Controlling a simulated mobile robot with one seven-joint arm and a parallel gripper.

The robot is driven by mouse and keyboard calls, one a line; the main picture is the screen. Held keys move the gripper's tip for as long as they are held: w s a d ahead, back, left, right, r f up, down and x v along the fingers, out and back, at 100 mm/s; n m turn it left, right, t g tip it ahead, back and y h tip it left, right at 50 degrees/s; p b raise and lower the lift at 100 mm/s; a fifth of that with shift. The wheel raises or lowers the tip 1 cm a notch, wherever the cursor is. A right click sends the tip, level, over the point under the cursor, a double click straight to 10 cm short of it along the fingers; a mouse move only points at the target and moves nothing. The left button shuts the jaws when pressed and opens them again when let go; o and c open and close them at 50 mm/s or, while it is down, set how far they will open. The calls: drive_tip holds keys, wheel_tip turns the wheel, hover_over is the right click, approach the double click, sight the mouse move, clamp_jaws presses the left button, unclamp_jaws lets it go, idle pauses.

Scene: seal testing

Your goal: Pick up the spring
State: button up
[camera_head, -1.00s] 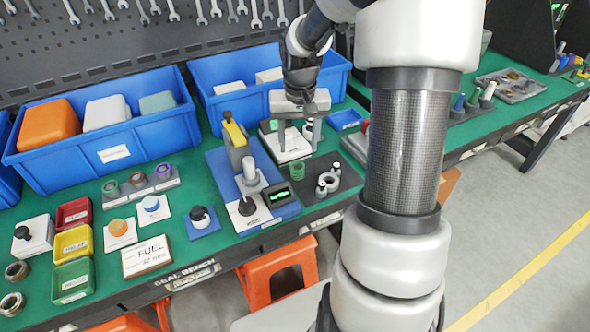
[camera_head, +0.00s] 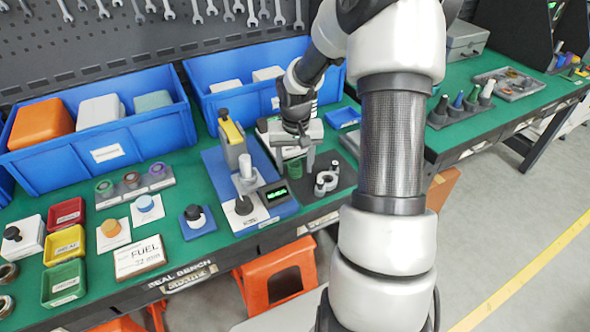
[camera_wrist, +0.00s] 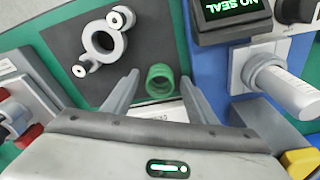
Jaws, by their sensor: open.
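The spring (camera_head: 295,169), a small green coil, stands upright on a dark mat (camera_head: 345,176) on the bench. In the wrist view the spring (camera_wrist: 160,82) shows between the tips of the two fingers, with a gap on each side. My gripper (camera_head: 295,160) is open and empty, pointing down over the spring. In the wrist view my gripper (camera_wrist: 160,79) has one finger to the left and one to the right of the spring. How far the fingertips are above the mat is hard to tell.
A grey ring-shaped part (camera_wrist: 103,42) with small posts lies on the mat near the left finger. A blue-based press (camera_head: 247,185) with a "NO SEAL" display (camera_wrist: 235,10) stands close on the other side. Blue bins (camera_head: 150,147) stand behind.

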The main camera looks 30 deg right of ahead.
drive_tip(key=shift+c, duration=0.2)
drive_tip(key=c, duration=1.1)
drive_tip(key=shift+r, duration=0.1)
